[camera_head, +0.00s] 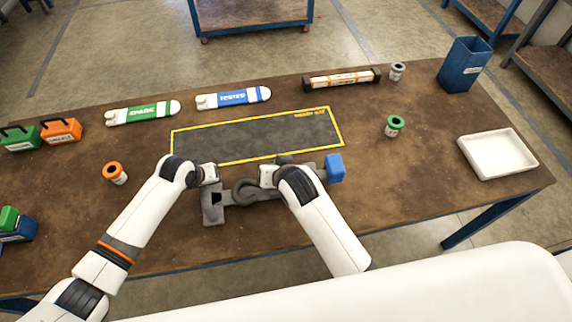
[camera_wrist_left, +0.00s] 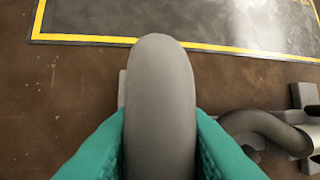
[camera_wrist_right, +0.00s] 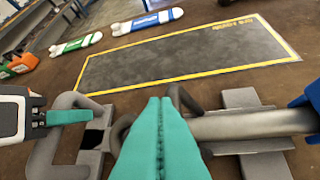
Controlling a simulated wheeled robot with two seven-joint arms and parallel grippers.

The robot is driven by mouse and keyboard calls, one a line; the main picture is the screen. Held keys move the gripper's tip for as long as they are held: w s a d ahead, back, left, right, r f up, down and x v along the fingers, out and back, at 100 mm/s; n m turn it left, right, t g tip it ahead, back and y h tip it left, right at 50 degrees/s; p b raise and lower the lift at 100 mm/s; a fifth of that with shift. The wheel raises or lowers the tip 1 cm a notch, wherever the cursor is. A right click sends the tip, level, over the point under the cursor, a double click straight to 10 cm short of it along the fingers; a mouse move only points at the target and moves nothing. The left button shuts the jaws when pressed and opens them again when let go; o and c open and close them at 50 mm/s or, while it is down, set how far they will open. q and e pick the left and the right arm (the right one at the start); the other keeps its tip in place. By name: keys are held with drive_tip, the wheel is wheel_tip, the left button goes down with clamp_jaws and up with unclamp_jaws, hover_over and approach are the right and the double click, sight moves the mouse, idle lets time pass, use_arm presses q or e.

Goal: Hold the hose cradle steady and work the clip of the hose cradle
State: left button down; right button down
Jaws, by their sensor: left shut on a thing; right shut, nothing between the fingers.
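The grey hose cradle (camera_head: 213,212) lies on the table below the yellow-bordered mat, with a curved grey hose or hook and a bar along it. My left gripper (camera_head: 213,178) is shut on the cradle's rounded grey handle (camera_wrist_left: 160,100), which stands between its teal fingers; the handle loop also shows in the right wrist view (camera_wrist_right: 45,150). My right gripper (camera_head: 264,180) is shut and empty over the middle of the cradle, beside the curved grey piece (camera_wrist_right: 118,132). Its teal fingertips (camera_wrist_right: 160,110) hide part of the cradle. I cannot make out the clip for certain.
A blue block (camera_head: 335,168) sits at the cradle's right end. The dark mat (camera_head: 258,135) behind is empty. An orange-topped spool (camera_head: 115,173), a green-topped spool (camera_head: 394,126), a white tray (camera_head: 497,156) and a blue bin (camera_head: 464,65) stand farther off.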

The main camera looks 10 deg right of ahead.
drive_tip(key=shift+a+f, duration=0.3)
drive_tip(key=shift+a, duration=0.3)
drive_tip(key=shift+a+f, duration=0.25)
drive_tip(key=shift+a, duration=0.3)
drive_tip(key=shift+r, duration=0.15)
idle(0.6)
